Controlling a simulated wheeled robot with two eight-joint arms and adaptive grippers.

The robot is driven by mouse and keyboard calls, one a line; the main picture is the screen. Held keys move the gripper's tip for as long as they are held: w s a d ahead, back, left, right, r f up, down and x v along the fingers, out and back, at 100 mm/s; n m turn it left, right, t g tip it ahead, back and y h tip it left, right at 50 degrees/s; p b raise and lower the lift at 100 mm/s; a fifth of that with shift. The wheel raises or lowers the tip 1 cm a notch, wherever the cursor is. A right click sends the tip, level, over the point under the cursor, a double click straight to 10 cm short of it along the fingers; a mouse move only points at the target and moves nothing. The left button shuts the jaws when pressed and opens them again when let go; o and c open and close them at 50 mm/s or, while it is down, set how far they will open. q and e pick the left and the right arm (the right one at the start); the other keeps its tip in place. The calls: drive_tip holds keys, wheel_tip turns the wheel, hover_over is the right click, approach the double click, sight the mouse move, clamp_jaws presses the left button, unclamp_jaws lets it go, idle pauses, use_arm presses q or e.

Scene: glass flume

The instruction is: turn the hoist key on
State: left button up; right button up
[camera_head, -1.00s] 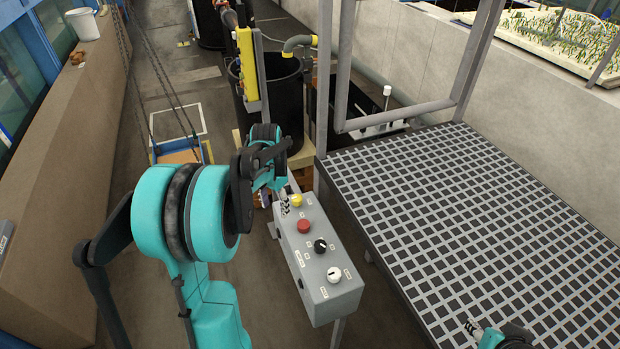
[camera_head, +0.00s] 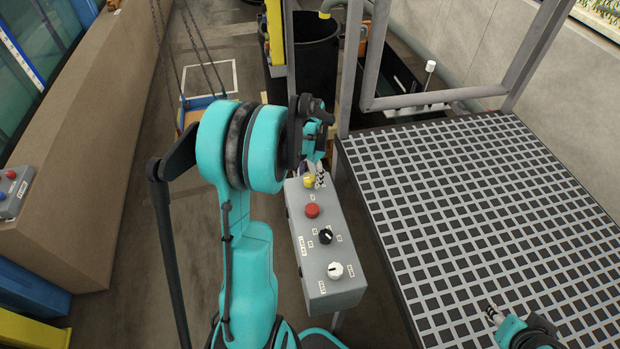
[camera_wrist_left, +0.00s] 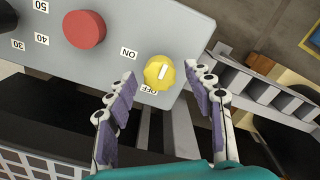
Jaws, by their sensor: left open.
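The hoist key looks to be the yellow round knob (camera_wrist_left: 159,73) with a white pointer bar, at the far end of a grey control box (camera_head: 322,292). ON and OFF labels sit beside it in the left wrist view; which one the pointer marks is unclear.
The same box carries a red button (camera_head: 312,211), a black knob (camera_head: 326,236) and a white knob (camera_head: 335,270). A grated platform (camera_head: 480,200) with a grey rail frame stands close on the right. A black barrel (camera_head: 315,55) stands behind. Floor is open to the left.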

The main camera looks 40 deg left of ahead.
use_arm(q)
drive_tip(key=shift+f, duration=0.35)
drive_tip(key=c, duration=1.1)
